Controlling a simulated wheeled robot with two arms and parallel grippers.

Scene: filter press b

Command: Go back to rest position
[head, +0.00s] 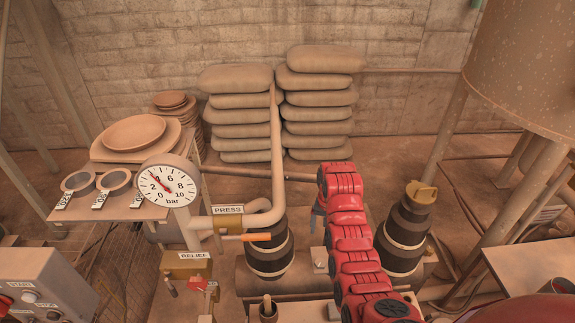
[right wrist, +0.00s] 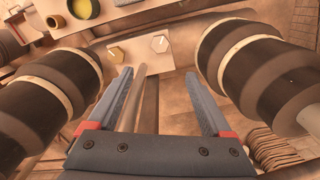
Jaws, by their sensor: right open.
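My right arm, red and segmented, rises from the bottom of the head view. Its gripper (head: 317,220) shows only partly, as a grey piece beside the arm's far end, between two dark banded cylinders. In the right wrist view this gripper (right wrist: 160,78) is open, with its two grey fingers wide apart. I see nothing held between the fingers. A pale rod runs below them, toward a pale plate (right wrist: 140,57) with a brass hex head and a light knob. My left gripper is not in view.
The left banded cylinder (head: 269,259) and right banded cylinder (head: 401,240) flank the arm closely. A PRESS valve with an orange handle (head: 257,237), a RELIEF valve (head: 187,266) and a gauge (head: 167,186) stand at left. A large tank (head: 525,65) stands at right.

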